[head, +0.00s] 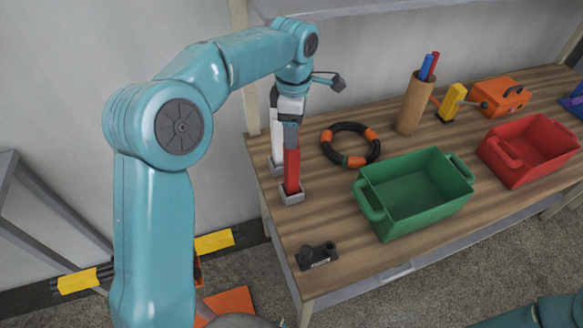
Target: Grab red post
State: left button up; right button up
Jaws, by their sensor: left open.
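The red post (292,172) stands upright in a small grey base (292,198) near the left end of the wooden table. A white post (277,138) stands just behind and left of it in a similar base. My left gripper (287,118) comes down from above at the top of the red post. Its jaws are open, and a grey part of it covers the post's upper end. I cannot tell whether a finger touches the post. My right gripper is out of view.
A small black device (317,257) sits near the front corner. A cardboard tube (412,106) and red crate (507,178) stand farther right.

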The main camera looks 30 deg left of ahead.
pick_arm(q)
notch_tip(320, 180, down, 2)
jog(key=shift+s+d+f, duration=0.1)
jog(key=shift+f, duration=0.4)
grip_shut()
jog(key=shift+r, duration=0.1)
